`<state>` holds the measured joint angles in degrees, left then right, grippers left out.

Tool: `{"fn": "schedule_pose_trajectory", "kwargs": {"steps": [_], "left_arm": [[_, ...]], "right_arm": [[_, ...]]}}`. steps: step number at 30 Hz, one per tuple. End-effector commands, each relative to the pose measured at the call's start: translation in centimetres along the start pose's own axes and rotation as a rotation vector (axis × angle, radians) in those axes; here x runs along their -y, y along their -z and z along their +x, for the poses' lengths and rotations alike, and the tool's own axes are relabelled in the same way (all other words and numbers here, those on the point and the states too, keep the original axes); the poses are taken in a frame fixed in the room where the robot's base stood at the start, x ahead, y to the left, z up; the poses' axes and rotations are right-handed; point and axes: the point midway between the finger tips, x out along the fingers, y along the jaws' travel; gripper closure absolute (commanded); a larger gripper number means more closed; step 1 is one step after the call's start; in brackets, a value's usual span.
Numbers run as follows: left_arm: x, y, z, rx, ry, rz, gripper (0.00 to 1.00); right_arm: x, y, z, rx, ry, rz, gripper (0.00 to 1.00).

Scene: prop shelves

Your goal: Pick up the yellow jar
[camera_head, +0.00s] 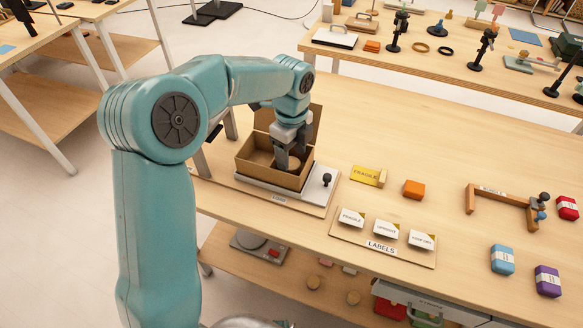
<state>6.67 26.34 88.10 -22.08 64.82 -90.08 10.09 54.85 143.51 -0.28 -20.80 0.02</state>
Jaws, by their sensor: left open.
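My left gripper (287,158) points down into an open brown cardboard box (255,171), its fingers apart. A pale round shape (263,159) shows inside the box beside the fingers; I cannot tell what it is. I cannot make out a yellow jar anywhere; the gripper and box walls hide part of the box's inside. The box stands on a light grey platform (318,200) with a black knob, at the table's left end. My right gripper is not in view.
Right of the box are a yellow FRAGILE sign (365,174), an orange block (414,189) and a LABELS board (400,251) with three cards. Farther right are a wooden bracket (500,194) and red, blue and purple blocks. The table behind the box is clear.

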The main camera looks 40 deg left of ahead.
Motion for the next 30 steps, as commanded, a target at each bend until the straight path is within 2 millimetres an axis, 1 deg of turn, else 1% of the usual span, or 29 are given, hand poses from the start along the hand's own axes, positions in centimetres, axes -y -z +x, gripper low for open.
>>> {"fn": "schedule_pose_trajectory", "kwargs": {"steps": [1,3,6,9,14,17,18,19,26,30], "left_arm": [[-0.1,0.1,1.1,-0.001,-0.005,0.000,0.39],[-0.1,0.1,2.2,0.000,-0.005,-0.001,0.39],[0.0,0.0,3.2,0.001,-0.002,-0.001,0.39],[0.0,0.1,3.5,0.001,-0.001,0.000,0.39],[0.0,0.1,3.5,0.000,0.000,-0.001,0.39],[0.0,0.1,3.5,0.000,0.000,-0.001,0.68],[0.0,0.1,3.5,0.000,0.000,-0.001,0.81],[0.0,0.1,3.5,0.000,0.000,-0.001,0.84],[0.1,0.1,3.4,0.000,0.000,-0.001,0.84],[0.1,0.0,2.8,0.001,0.002,-0.001,0.84]], "right_arm": [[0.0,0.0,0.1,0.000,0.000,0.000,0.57],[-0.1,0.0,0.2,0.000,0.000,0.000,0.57],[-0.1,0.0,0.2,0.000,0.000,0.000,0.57],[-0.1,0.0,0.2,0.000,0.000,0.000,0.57],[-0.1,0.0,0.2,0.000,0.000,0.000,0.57],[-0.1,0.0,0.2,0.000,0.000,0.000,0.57],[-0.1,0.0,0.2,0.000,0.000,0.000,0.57],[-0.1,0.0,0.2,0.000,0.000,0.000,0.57],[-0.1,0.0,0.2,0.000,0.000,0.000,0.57],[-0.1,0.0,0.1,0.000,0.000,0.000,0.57]]}}
